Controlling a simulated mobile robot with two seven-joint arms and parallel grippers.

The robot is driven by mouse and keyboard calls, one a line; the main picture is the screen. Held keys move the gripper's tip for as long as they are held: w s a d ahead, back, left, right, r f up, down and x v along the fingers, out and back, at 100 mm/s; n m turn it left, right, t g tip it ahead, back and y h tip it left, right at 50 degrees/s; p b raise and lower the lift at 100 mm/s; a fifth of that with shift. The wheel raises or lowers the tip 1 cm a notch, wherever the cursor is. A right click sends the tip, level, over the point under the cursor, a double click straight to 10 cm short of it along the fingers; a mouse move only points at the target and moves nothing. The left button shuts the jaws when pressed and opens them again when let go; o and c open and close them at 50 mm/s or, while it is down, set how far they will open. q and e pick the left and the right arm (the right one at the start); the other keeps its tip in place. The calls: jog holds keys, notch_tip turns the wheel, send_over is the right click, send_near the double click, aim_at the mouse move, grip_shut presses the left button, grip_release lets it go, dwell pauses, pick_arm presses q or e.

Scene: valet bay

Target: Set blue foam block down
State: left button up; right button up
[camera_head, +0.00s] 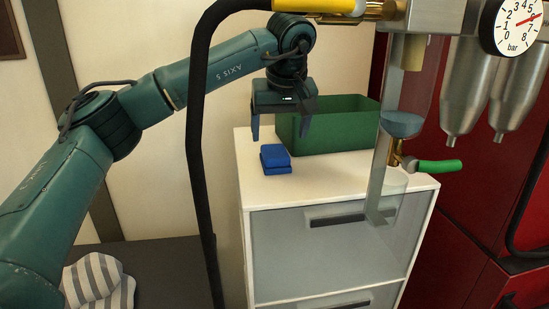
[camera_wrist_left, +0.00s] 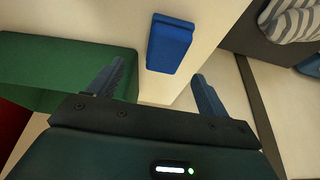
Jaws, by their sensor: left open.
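The blue foam block (camera_head: 275,158) lies on the white top of a drawer cabinet (camera_head: 257,188), in front of the green bin. It also shows in the left wrist view (camera_wrist_left: 170,43), beyond the fingertips and apart from them. My left gripper (camera_head: 280,138) is open and empty, with its fingers pointing down above and behind the block. In the left wrist view the two fingers of my left gripper (camera_wrist_left: 160,72) stand wide apart with nothing between them. My right gripper is in neither view.
A green bin (camera_head: 335,128) stands on the cabinet's back part. A black hose (camera_head: 195,130) hangs in front of my left arm. A clear tube with a green-handled valve (camera_head: 438,166) hangs over the cabinet's right side. A striped cloth (camera_head: 100,280) lies at lower left.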

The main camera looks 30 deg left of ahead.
aim_at(275, 150)
pick_arm(q)
jog(key=shift+s+p+x, duration=0.2)
jog(key=shift+x, duration=1.35)
jog(key=shift+s+p+x, duration=0.15)
jog(key=shift+s+x, duration=0.05)
jog(key=shift+x, duration=1.35)
jog(key=shift+a+f, duration=0.1)
jog(key=shift+a, duration=0.05)
jog(key=c, duration=1.1)
jog(key=shift+c, duration=0.2)
